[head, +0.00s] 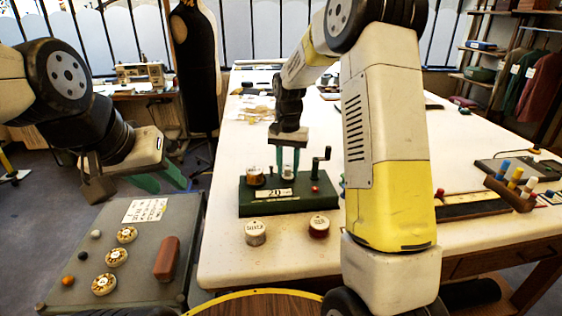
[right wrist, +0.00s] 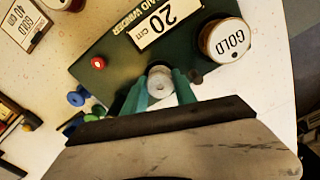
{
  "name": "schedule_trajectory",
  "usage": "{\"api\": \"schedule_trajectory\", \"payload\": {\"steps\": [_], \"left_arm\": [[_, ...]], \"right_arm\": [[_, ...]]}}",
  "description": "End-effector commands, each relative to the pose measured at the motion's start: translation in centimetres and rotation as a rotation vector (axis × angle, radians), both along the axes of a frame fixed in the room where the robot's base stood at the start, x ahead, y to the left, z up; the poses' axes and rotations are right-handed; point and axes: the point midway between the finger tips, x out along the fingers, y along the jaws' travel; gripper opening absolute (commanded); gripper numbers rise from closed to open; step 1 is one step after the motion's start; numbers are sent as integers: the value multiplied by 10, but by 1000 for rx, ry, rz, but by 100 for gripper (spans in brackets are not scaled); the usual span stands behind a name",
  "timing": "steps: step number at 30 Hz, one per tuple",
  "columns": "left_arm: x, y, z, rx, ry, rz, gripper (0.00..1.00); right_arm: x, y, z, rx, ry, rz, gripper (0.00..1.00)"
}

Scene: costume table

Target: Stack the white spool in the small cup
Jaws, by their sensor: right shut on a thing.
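My right gripper (head: 288,172) points down over the green hand winder (head: 270,203), its teal fingers shut on a small white spool (head: 286,170). In the right wrist view the pale round top of the white spool (right wrist: 160,80) shows between the fingers (right wrist: 160,90). I cannot tell whether the spool touches the winder. No small cup can be made out for certain; the fingers and spool hide what is beneath. My left gripper (head: 160,182) is open and empty above the grey side table, its green fingers spread apart.
A gold-labelled spool (right wrist: 226,40) stands on the winder beside the fingers. A crank (head: 320,165) rises at its right end. A white-topped spool (head: 255,232) and a brown spool (head: 319,226) stand in front. The grey table (head: 185,215) holds several small items.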

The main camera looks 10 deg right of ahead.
Motion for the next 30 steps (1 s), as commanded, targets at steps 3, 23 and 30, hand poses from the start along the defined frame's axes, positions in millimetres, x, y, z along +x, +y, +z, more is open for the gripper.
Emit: {"api": "schedule_trajectory", "payload": {"steps": [3,23,30], "left_arm": [[0,0,0,0,0,0,36],[0,0,0,0,0,0,36],[0,0,0,0,0,0,36]], "right_arm": [[0,0,0,1,-1,0,0],[-1,0,-15,-1,3,0,43],[-2,-3,-17,-4,9,-3,55]]}}
